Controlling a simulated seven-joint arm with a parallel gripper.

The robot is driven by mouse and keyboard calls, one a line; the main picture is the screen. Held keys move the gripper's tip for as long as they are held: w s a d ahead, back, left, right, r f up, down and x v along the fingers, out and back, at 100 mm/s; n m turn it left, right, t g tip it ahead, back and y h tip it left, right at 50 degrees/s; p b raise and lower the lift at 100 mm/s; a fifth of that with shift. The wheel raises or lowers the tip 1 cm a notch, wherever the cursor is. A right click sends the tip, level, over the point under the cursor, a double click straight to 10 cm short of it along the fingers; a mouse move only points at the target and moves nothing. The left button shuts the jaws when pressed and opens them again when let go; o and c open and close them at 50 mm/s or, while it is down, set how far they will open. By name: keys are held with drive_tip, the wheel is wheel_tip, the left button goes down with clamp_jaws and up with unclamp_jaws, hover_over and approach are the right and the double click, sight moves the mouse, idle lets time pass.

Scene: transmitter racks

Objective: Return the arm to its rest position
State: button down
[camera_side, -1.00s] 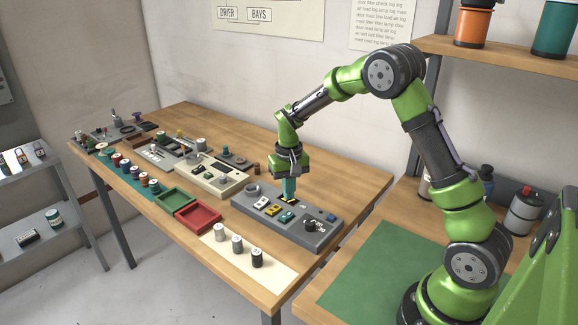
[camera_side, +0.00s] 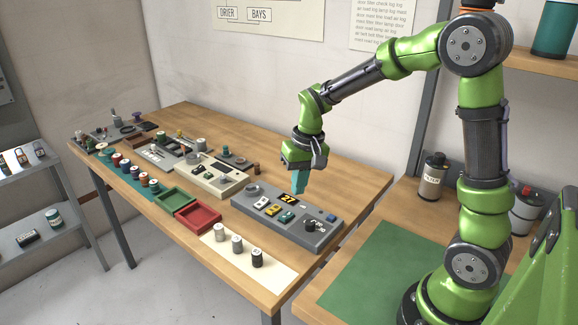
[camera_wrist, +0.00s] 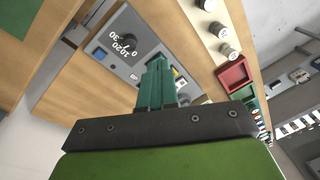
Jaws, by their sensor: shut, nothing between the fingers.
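My green arm is bent above the wooden table. My gripper (camera_side: 298,190) has teal fingers pointing down and is shut and empty. It hangs above the grey control panel (camera_side: 325,238) near the table's right end, apart from it.
A red tray (camera_side: 198,218) and a green tray (camera_side: 173,200) lie left of the panel. Several cylinders stand on a cream mat (camera_side: 268,278). More panels and spools fill the table's far left. A filter can (camera_side: 432,178) and an upper shelf (camera_side: 535,60) are near my arm.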

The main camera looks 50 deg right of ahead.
drive_tip(key=s+a+r+n+t, duration=0.1)
drive_tip(key=s+a+r+t, duration=0.2)
drive_tip(key=s+r, duration=0.2)
drive_tip(key=s+a+r+t+y, duration=0.1)
drive_tip(key=s+a+r, duration=0.3)
drive_tip(key=s, duration=0.5)
wheel_tip(320, 180, up, 2)
drive_tip(key=shift+s+a+r+n+t, duration=0.2)
drive_tip(key=shift+s+n+t, duration=0.2)
drive_tip(key=shift+t, duration=0.5)
